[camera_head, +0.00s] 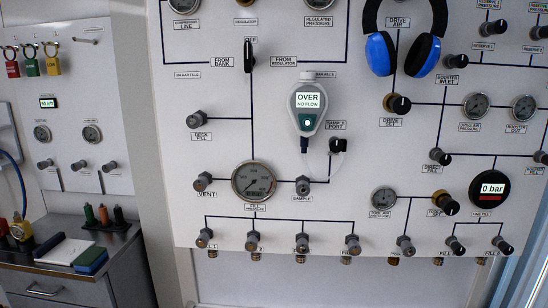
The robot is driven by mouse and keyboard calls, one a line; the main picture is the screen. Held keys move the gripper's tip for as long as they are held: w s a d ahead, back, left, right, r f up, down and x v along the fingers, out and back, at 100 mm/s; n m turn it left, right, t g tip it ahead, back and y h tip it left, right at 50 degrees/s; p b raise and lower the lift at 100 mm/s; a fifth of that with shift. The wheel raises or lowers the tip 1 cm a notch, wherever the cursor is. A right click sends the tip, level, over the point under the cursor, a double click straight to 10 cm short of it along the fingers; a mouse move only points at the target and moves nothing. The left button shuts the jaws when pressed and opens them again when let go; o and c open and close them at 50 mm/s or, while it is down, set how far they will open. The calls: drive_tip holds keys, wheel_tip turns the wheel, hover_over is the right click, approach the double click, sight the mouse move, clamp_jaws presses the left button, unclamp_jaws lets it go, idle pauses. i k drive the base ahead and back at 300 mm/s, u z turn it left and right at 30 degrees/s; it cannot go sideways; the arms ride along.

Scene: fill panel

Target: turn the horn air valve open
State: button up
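A white fill panel (220,105) with dark piping lines, gauges and valve knobs fills most of the view. No label that I can read says horn air, so I cannot tell which knob is the horn air valve. A row of small grey-and-black valves runs along the panel's lower edge, including one at the lower middle (353,243) and one below the tool air pressure gauge (404,244). Their small labels are partly hidden or too blurred to read. My gripper is not in view.
Blue-and-black ear defenders (380,55) hang at the top.

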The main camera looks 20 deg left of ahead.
sight(77, 166)
drive_tip(key=u, duration=1.7)
drive_tip(key=k, duration=0.7)
drive_tip(key=u, duration=0.35)
drive_tip(key=i, duration=0.95)
drive_tip(key=u, duration=0.05)
